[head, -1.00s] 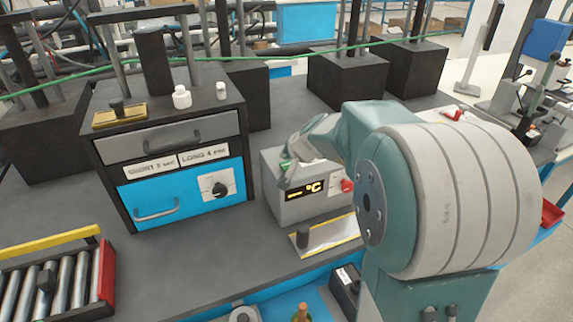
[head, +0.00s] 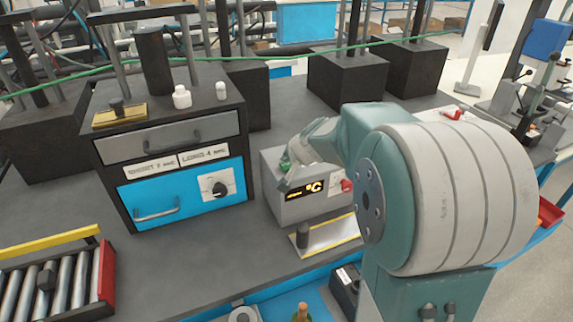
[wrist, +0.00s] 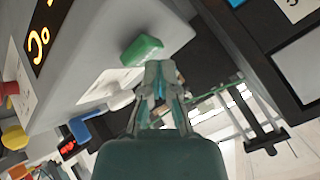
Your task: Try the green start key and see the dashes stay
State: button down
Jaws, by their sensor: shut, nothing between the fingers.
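The grey control box (head: 290,209) stands on the bench right of the drawer unit. Its dark display (head: 302,190) shows small amber marks, too blurred to read, and °C; part of the display also shows at the upper left of the wrist view (wrist: 40,42). The green start key (wrist: 141,50) sticks out of the box's pale face in the wrist view. My gripper (wrist: 163,66) is shut and empty, its tips right beside the key. I cannot tell whether they touch it. In the head view my gripper (head: 288,164) partly covers the box's top left.
A red knob (head: 347,185) sits right of the display. The drawer unit (head: 177,190) with a blue drawer stands close on the left. A yellow-edged plate with a dark post (head: 303,235) lies in front of the box. Bench between drawer unit and rollers is clear.

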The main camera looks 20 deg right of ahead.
aim_at(287, 166)
jog(key=shift+f, duration=0.45)
dwell(0.6)
jog(key=shift+r, duration=0.85)
jog(key=shift+r, duration=0.1)
jog(key=shift+r, duration=2.45)
